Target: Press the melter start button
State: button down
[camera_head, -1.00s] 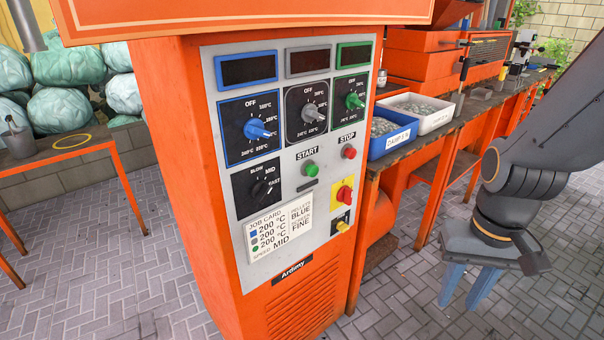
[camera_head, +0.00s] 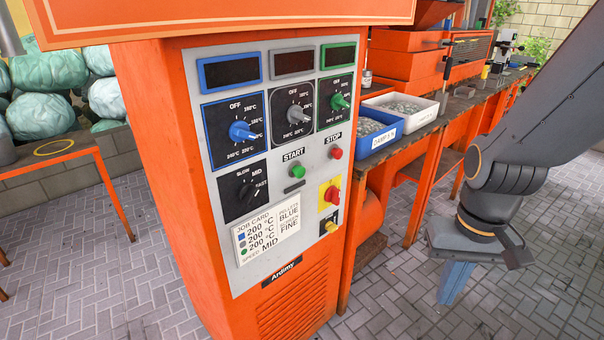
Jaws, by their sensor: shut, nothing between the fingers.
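The green start button (camera_head: 297,170) sits under the START label on the grey control panel (camera_head: 262,238) of the orange melter cabinet. The red stop button (camera_head: 336,153) is to its right under STOP. My gripper (camera_head: 451,297) hangs at the right, pointing down, with its blue fingers shut and empty. It is well apart from the panel and lower in the picture than the start button. Nothing covers the button.
Blue (camera_head: 243,131), grey (camera_head: 294,115) and green (camera_head: 340,102) dials sit below dark displays. A speed dial (camera_head: 244,190), red-yellow switch (camera_head: 331,194) and job card (camera_head: 266,236) are lower. A workbench with pellet bins (camera_head: 407,120) stands behind. Paving before my gripper is clear.

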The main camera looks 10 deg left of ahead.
aim_at(299, 171)
jog(key=u, duration=2.45)
jog(key=k, duration=0.6)
jog(key=z, duration=1.3)
